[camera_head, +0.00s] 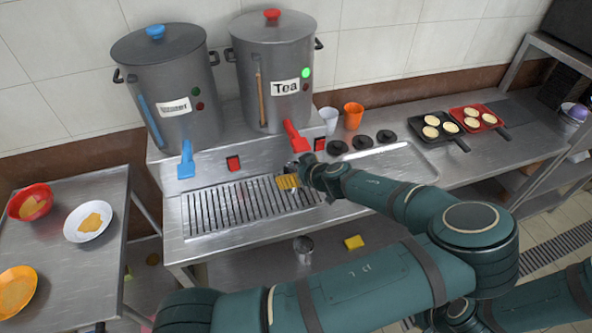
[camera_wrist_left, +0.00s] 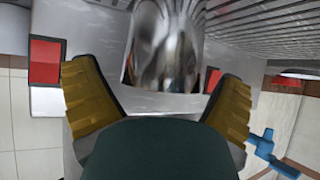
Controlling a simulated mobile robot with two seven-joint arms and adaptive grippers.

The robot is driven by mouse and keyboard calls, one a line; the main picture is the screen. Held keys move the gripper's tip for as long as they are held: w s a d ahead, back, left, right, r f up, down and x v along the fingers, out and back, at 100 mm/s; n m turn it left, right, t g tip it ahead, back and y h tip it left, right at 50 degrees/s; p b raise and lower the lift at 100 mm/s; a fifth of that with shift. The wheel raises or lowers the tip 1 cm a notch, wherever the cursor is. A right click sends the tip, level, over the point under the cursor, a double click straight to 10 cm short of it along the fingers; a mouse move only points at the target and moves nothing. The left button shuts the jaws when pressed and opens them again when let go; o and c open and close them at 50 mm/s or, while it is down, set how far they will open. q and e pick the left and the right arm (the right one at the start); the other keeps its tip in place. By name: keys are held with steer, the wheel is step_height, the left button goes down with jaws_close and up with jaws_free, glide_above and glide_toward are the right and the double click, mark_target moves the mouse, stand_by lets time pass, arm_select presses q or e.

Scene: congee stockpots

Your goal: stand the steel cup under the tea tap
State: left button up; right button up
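In the left wrist view a shiny steel cup (camera_wrist_left: 165,50) sits between my left gripper's two yellow fingers, with a gap on each side. My left gripper (camera_head: 287,182) is open in the head view, over the right end of the grille, just below the red tea tap (camera_head: 294,138). The gripper and wrist hide the cup there, so I cannot tell whether it is squarely under the tap. The tap comes from the steel tea pot (camera_head: 275,75), labelled "Tea", with a green light lit. My right gripper is out of view.
The slotted drip grille (camera_head: 235,207) runs left, below the other pot (camera_head: 168,85) and its blue tap (camera_head: 186,160). A white cup (camera_head: 328,120) and an orange cup (camera_head: 353,115) stand behind my wrist. Another metal cup (camera_head: 303,245) and a yellow sponge (camera_head: 354,242) are lower down.

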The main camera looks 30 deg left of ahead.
arm_select(q)
steer(key=shift+r, duration=0.15)
steer(key=shift+d+r, duration=0.2)
steer(key=shift+d, duration=0.15)
steer(key=v, duration=1.1)
steer(key=shift+s, duration=0.15)
